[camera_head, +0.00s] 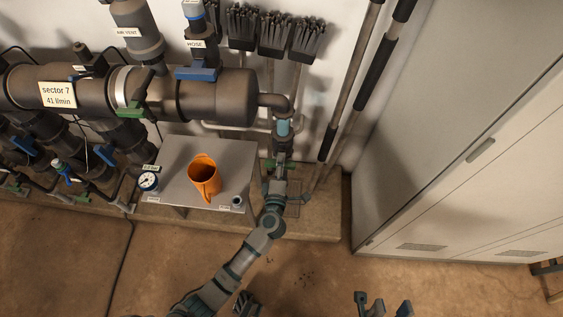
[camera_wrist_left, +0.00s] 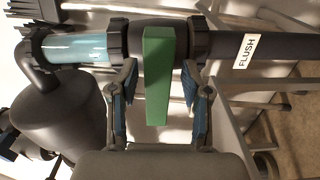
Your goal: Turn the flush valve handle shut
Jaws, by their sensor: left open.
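The green flush valve handle (camera_wrist_left: 158,75) stands between the two fingers of my left gripper (camera_wrist_left: 157,92) in the left wrist view. It looks set across the dark pipe, with a gap on each side to the fingers. A FLUSH label (camera_wrist_left: 245,51) is on the pipe to the right. In the head view the handle (camera_head: 270,163) shows as a small green piece, partly hidden by my left gripper (camera_head: 283,160) on the vertical pipe below the clear blue section (camera_head: 283,127). My left gripper is open. My right gripper (camera_head: 383,306) is at the bottom edge, fingers apart, seemingly empty.
A grey bench (camera_head: 233,158) with an orange jug (camera_head: 204,176) and a gauge (camera_head: 148,181) stands left of the pipe. The big manifold pipe (camera_head: 215,97) is above. Long poles (camera_head: 350,85) lean to the right, then a metal cabinet (camera_head: 460,150). Floor in front looks mostly clear.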

